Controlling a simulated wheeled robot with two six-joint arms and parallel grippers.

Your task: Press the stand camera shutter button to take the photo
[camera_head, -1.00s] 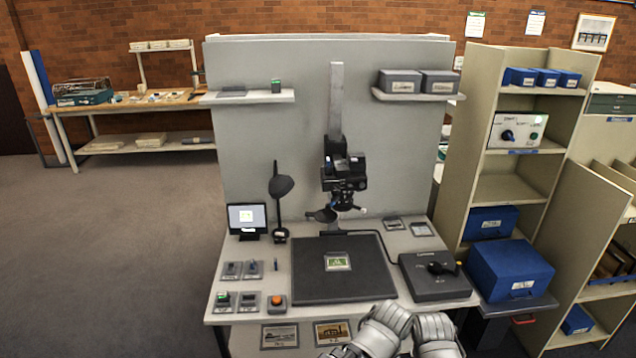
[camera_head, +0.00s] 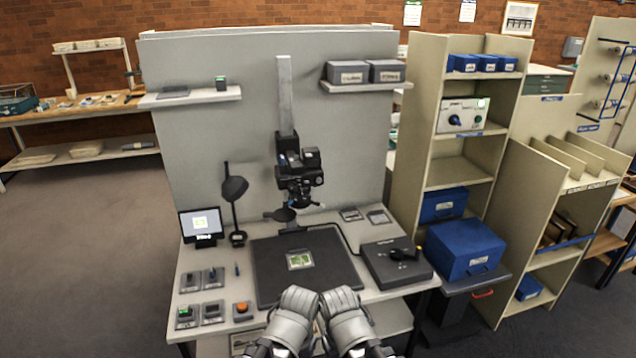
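The stand camera (camera_head: 299,172) is a black camera on a grey column (camera_head: 286,100), above a dark baseboard (camera_head: 330,245) with a small green picture (camera_head: 299,260) on it. A small box with an orange-red button (camera_head: 242,309) sits on the desk left of the baseboard's front corner. I cannot read whether it is labelled as the shutter. A dark control box (camera_head: 385,275) with a black knob is right of the baseboard. My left gripper (camera_head: 295,306) and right gripper (camera_head: 343,306) are side by side at the baseboard's front edge; their fingers cannot be made out. Neither appears to touch the button.
Small switch boxes, one with a green top (camera_head: 185,314), stand at the desk's front left. A monitor (camera_head: 201,226) and a black lamp (camera_head: 234,190) are behind them. Blue boxes (camera_head: 465,248) and shelves (camera_head: 460,170) stand close on the right. Floor (camera_head: 80,240) is open at left.

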